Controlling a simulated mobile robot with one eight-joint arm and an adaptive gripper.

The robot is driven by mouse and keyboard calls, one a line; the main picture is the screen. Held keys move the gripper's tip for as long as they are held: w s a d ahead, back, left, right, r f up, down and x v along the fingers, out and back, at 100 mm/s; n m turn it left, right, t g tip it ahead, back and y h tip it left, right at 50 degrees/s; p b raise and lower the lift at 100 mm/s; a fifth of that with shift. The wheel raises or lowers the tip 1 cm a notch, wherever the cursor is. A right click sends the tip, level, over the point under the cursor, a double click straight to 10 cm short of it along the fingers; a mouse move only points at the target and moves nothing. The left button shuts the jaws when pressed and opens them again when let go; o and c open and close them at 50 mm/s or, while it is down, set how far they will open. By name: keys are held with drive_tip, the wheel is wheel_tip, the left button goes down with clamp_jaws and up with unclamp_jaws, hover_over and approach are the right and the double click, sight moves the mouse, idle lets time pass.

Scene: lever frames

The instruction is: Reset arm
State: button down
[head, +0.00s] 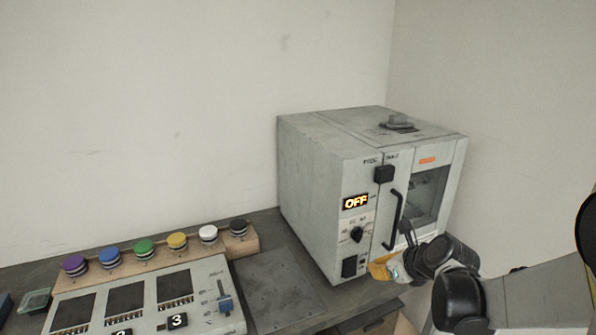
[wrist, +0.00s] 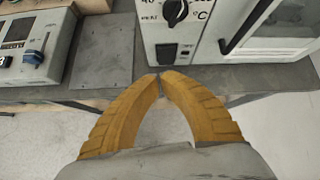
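My gripper (head: 384,269) is in front of the lower right of the grey oven in the head view, at the end of my arm coming in from the right. In the wrist view its two yellow-orange fingers (wrist: 159,77) curve in and their tips meet, with nothing seen between them. The tips show just below the oven's lower front edge in that view. Whether they touch the oven I cannot tell.
The grey oven (head: 310,190) has a lit OFF display (head: 355,202), a black knob (head: 357,234) and a door handle (head: 392,220). A control panel (head: 205,270) and a wooden rack (head: 190,253) with several coloured round caps stand left.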

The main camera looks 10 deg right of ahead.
drive_tip(key=s+a+r+n+h, duration=0.1)
drive_tip(key=s+a+r+n, duration=0.1)
drive_tip(key=s+n, duration=0.5)
drive_tip(key=s+a+r+n+g+h, duration=0.1)
drive_tip(key=s+a+r+n, duration=0.2)
drive_tip(key=s+n, duration=0.5)
drive_tip(key=s+a+r+n, duration=0.2)
drive_tip(key=s+n, duration=0.5)
drive_tip(key=n, duration=0.8)
drive_tip(key=shift+s+a+r+g+h, duration=0.2)
drive_tip(key=shift+r+g+h, duration=0.1)
drive_tip(key=shift+h, duration=0.1)
